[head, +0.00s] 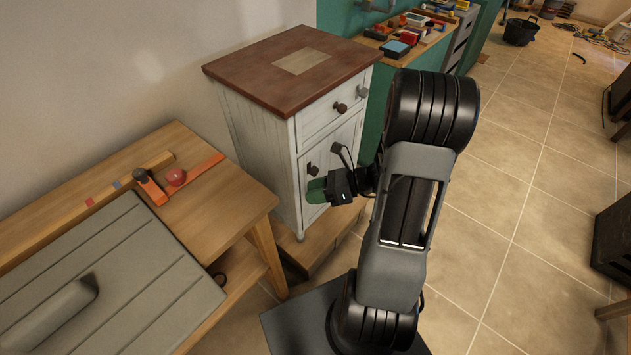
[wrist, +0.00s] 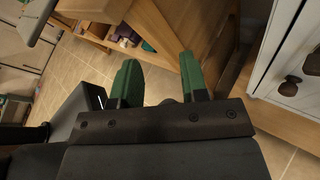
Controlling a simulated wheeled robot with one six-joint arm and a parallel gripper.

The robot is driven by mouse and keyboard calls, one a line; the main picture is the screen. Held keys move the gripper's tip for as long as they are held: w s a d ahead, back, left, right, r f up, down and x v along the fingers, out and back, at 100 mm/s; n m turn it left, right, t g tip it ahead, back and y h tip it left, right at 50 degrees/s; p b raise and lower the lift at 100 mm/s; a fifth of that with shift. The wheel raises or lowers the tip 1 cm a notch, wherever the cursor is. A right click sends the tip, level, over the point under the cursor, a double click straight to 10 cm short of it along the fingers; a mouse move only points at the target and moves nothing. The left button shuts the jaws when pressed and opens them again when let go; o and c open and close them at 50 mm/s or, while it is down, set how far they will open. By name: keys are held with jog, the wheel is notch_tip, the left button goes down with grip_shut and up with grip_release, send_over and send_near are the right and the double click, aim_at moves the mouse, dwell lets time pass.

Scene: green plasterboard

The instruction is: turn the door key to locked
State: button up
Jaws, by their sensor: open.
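A white cabinet (head: 270,150) with a brown top stands left of my arm in the head view. Its lower door (head: 345,142) has a dark knob (head: 312,168), and the drawer above has another dark knob (head: 339,107). The white front also shows at the right edge of the wrist view, with a dark knob (wrist: 290,86). I cannot make out a key in either view; my arm and gripper cover part of the door. My gripper (wrist: 160,78), with green fingers, is open and empty. In the head view, its fingers (head: 317,190) are low in front of the door, below the knob.
A wooden workbench (head: 240,200) stands at the left with a grey slatted board (head: 120,265) and an orange tool (head: 195,178). A small grey piece (head: 362,92) shows by the drawer's right edge. Behind is a tool-covered counter (head: 425,45). Tiled floor (head: 530,200) lies open at right.

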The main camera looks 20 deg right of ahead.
jog(key=w+d+f+m+t+h+b, duration=0.2)
jog(key=d+f+m+t, duration=0.4)
jog(key=m, duration=0.2)
jog(key=m+t+h, duration=0.4)
jog(key=m, duration=0.4)
send_near(317, 171)
jog(key=x, duration=0.6)
jog(key=b+x, duration=0.1)
jog(key=x, duration=0.3)
jog(key=shift+f, duration=0.4)
jog(key=shift+c, duration=0.2)
